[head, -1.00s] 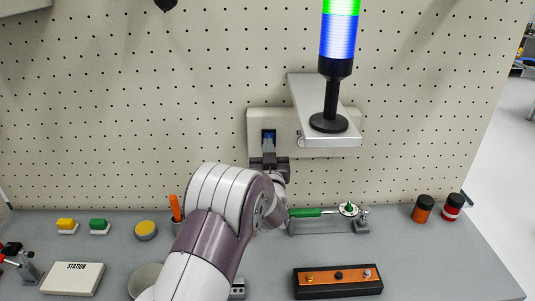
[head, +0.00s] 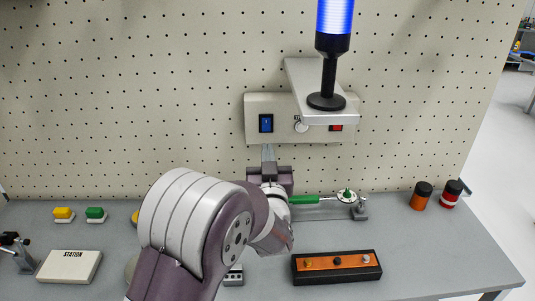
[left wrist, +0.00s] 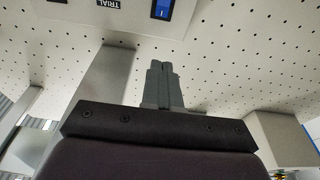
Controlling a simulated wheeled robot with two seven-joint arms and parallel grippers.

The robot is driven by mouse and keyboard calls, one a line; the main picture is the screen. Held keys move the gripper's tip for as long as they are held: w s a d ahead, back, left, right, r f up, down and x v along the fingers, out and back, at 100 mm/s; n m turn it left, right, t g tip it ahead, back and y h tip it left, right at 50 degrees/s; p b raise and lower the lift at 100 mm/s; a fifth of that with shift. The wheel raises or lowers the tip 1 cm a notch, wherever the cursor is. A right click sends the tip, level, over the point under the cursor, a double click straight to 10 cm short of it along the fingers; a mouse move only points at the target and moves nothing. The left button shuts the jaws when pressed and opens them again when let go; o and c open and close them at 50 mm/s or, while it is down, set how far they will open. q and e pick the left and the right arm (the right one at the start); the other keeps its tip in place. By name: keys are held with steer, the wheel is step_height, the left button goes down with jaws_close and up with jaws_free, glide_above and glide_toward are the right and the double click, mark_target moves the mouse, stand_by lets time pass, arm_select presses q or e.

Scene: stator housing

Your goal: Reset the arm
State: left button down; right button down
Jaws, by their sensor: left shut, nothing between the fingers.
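My left arm comes in from the lower left of the head view. Its gripper (head: 268,154) points up toward the pegboard, just below a beige switch box, and is apart from it. In the left wrist view the two grey fingers (left wrist: 161,70) are together with nothing between them. The box has a blue rocker switch (head: 266,123), which also shows in the left wrist view (left wrist: 162,9) beyond the fingertips. My right gripper is not in view.
A metal shelf (head: 309,72) holds a signal tower (head: 332,66) lit blue, right of the gripper. On the grey table stand a green-handled tool (head: 305,200), a black box with an orange top (head: 337,261), a STATION box (head: 69,265) and two jars at the right.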

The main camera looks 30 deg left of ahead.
arm_select(q)
steer(key=shift+s+d+r, duration=0.1)
steer(key=shift+s, duration=0.05)
stand_by(0.3)
steer(key=s+d+f+m+g+h, duration=0.25)
steer(key=d+f+g+h, duration=0.2)
steer(key=f, duration=0.45)
steer(key=s+d+f+m+g+h, duration=0.1)
steer(key=s+d+f+g+h, duration=0.3)
steer(key=f, duration=0.4)
steer(key=s+d+f+m+g+h, duration=0.1)
steer(key=s+d+g, duration=0.1)
steer(key=s+g, duration=0.2)
steer(key=s+d+f+m+g+h, duration=0.1)
steer(key=s+f+m+g, duration=0.1)
steer(key=s, duration=0.8)
steer(key=shift+s+d+g, duration=0.2)
steer(key=shift+d+g, duration=0.15)
steer(key=shift+g, duration=0.5)
